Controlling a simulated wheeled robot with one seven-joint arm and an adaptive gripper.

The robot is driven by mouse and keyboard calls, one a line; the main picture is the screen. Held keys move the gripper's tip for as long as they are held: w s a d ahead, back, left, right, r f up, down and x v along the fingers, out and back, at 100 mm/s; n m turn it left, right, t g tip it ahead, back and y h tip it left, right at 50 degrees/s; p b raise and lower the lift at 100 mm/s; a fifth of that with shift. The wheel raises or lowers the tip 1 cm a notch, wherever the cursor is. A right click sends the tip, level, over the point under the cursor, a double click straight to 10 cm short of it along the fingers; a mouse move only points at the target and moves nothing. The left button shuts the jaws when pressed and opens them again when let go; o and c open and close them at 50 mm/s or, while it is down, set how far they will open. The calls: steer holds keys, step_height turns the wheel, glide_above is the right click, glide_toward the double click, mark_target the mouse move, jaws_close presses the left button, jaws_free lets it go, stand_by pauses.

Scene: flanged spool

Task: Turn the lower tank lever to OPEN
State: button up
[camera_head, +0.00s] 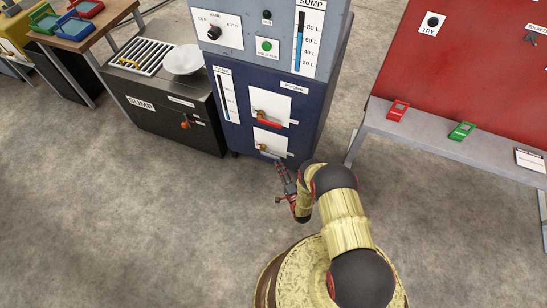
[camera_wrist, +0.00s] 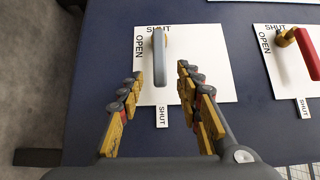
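The lower tank lever (camera_head: 268,154) is on a white plate low on the blue cabinet. In the wrist view, the lever (camera_wrist: 160,62) has a brass pivot and a grey-blue handle pointing down the picture, toward a small SHUT tag (camera_wrist: 162,116). The white plate (camera_wrist: 205,60) reads SHUT above the pivot and OPEN at its left. My gripper (camera_wrist: 159,76) is open, with one finger on each side of the handle's end in the picture. The fingers look apart from the handle; the exact depth is unclear. In the head view, my gripper (camera_head: 281,166) is just below and right of the lever.
The upper lever (camera_head: 268,121), with a red handle, sits on a plate above; it shows at the right of the wrist view (camera_wrist: 308,55). A dark SUMP box (camera_head: 160,115) stands left. A grey bench (camera_head: 420,132) stands right. The floor in front is clear.

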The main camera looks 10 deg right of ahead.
mark_target(274, 158)
steer(key=w, duration=0.2)
steer(key=w+b, duration=0.1)
steer(key=w, duration=0.2)
steer(key=w+a+b, duration=0.1)
steer(key=w, duration=0.1)
steer(key=shift+w+a, duration=0.1)
steer(key=shift+w, duration=0.1)
